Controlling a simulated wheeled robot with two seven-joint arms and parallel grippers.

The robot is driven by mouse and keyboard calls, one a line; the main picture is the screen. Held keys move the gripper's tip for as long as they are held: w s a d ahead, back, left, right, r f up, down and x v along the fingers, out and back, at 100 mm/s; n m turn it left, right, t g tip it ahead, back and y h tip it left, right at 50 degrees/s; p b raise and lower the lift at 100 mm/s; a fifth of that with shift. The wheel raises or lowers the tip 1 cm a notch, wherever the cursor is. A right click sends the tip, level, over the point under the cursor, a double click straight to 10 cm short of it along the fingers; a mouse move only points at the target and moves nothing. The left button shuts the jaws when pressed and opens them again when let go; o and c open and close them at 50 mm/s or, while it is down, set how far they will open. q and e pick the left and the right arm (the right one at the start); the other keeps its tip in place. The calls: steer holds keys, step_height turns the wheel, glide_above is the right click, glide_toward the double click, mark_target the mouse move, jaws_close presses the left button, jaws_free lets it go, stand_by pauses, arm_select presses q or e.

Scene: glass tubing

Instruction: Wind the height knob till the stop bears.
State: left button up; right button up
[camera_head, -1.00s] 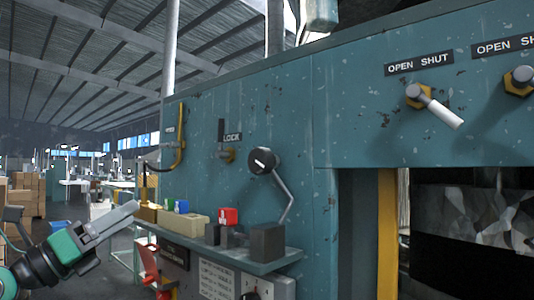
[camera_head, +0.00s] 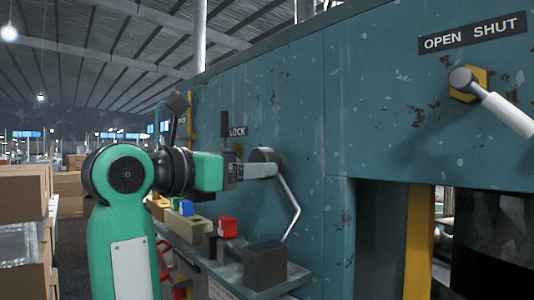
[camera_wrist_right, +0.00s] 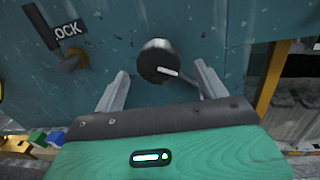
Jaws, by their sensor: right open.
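A round black knob (camera_head: 266,156) sits on the teal machine wall, a bent grey rod (camera_head: 290,205) running down from beside it. In the right wrist view the knob (camera_wrist_right: 156,60) shows a white mark on its face. My right gripper (camera_head: 258,170) is at the knob in the head view. In the right wrist view its two fingers (camera_wrist_right: 160,72) are open, one on each side of the knob, with gaps between; I see no grip on it. My left gripper is not in view. I cannot tell which part is the stop.
A shelf (camera_head: 222,272) below the knob carries a dark block (camera_head: 265,265), a red block (camera_head: 227,227) and other small blocks. A LOCK label (camera_head: 237,131) is left of the knob. A white-handled lever (camera_head: 500,110) sticks out at right. Cardboard boxes (camera_head: 22,195) stand at left.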

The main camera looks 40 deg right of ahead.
steer(key=d+p, duration=0.1)
steer(key=d, duration=0.3)
steer(key=shift+w+r+p, duration=0.15)
steer(key=shift+w+p, duration=0.25)
steer(key=shift+d, duration=0.45)
steer(key=shift+a, duration=0.15)
steer(key=c, duration=0.9)
